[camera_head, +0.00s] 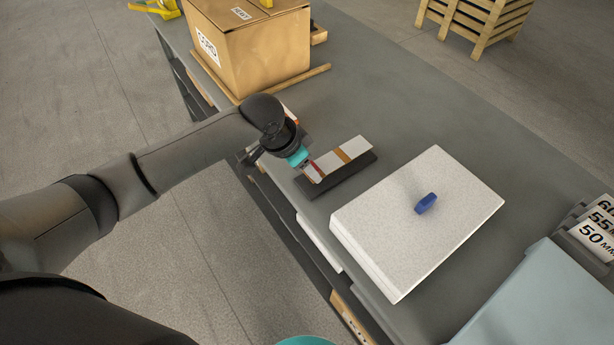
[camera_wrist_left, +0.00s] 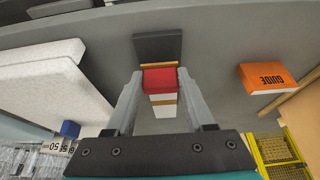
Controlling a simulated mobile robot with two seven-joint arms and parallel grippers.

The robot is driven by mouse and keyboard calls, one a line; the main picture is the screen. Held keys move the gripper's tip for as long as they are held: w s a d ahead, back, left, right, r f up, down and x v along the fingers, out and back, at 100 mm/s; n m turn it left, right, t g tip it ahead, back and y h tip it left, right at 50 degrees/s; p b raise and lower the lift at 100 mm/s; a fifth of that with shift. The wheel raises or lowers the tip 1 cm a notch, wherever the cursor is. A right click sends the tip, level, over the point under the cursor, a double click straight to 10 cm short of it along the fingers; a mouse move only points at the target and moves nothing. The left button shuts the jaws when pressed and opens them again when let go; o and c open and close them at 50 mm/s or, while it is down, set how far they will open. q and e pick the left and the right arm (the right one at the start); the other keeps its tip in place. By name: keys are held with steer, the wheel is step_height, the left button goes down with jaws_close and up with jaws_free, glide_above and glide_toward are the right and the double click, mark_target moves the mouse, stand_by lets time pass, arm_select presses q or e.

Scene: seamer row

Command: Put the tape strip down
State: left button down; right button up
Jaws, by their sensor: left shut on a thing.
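The tape strip (camera_head: 353,147) is pale with a brown band and a red part near my left gripper. It lies along the far side of a dark bar (camera_head: 345,175) on the grey table. My left gripper (camera_head: 307,164) is at the strip's near-left end. In the left wrist view its two fingers (camera_wrist_left: 162,88) are shut on the red part, and pale and brown sections (camera_wrist_left: 163,109) show between them. A dark block (camera_wrist_left: 158,46) lies beyond. I cannot tell whether the strip touches the table or the bar. My right gripper's fingers are not in view.
A white slab (camera_head: 405,235) with a blue piece (camera_head: 426,203) on it lies right of the bar. A cardboard box (camera_head: 262,50) stands at the back left. An orange guide block (camera_wrist_left: 275,78) is beside the gripper. Size cards (camera_head: 598,232) stand at the right.

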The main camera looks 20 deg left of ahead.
mark_target(307, 186)
arm_select(q)
step_height(307, 186, down, 4)
steer(key=shift+r+b, duration=0.25)
steer(key=shift+b, duration=0.2)
steer(key=shift+r, duration=0.1)
steer(key=shift+c, duration=1)
jaws_free()
steer(key=p+v, duration=0.4)
steer(key=v, duration=0.8)
